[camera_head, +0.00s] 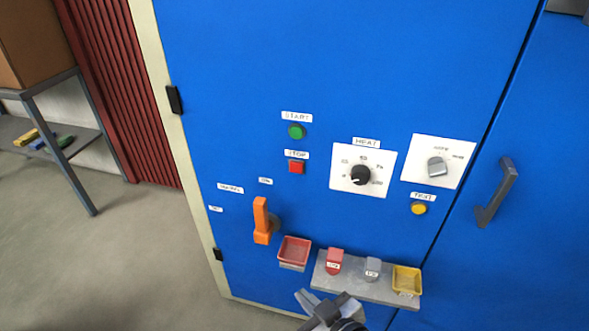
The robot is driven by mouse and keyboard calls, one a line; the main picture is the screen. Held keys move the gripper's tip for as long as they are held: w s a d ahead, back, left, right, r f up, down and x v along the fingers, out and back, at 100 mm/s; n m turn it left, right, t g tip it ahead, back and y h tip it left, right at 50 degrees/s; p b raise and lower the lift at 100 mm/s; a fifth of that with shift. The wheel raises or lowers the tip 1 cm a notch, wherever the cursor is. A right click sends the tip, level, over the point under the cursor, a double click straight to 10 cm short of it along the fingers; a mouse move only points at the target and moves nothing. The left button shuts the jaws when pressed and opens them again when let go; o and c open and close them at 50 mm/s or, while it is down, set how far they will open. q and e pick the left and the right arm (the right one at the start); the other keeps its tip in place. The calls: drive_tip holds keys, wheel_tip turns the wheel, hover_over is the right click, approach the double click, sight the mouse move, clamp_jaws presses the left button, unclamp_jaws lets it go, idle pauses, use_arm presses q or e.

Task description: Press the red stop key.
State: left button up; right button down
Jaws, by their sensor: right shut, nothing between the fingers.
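My right gripper (318,300) shows at the bottom of the head view, in front of the small grey shelf. It is shut and empty. It is well below the stop key and apart from it. My left gripper is not in view.
An orange lever (262,220) and a red tray (294,250) lie between gripper height and the key. A grey shelf (345,285) holds red and grey tags and a yellow tray (406,281). Heat dial (361,175), grey selector knob (437,166) and yellow button (418,208) are to the right.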

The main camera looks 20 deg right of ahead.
sight(296, 167)
use_arm(q)
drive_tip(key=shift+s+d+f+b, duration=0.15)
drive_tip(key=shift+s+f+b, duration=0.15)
drive_tip(key=shift+b, duration=0.15)
use_arm(e)
drive_tip(key=w+r+n+t, duration=0.3)
drive_tip(key=w+r+t, duration=0.5)
drive_tip(key=w+r, duration=0.4)
drive_tip(key=shift+w+a, duration=0.2)
drive_tip(key=shift+w, duration=0.35)
use_arm(q)
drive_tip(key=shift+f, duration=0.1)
drive_tip(key=b, duration=0.2)
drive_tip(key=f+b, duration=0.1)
drive_tip(key=b, duration=0.1)
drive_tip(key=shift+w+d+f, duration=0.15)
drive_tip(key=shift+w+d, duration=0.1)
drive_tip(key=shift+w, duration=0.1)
use_arm(e)
drive_tip(key=w+d, duration=0.5)
drive_tip(key=w, duration=0.2)
drive_tip(key=shift+w, duration=0.15)
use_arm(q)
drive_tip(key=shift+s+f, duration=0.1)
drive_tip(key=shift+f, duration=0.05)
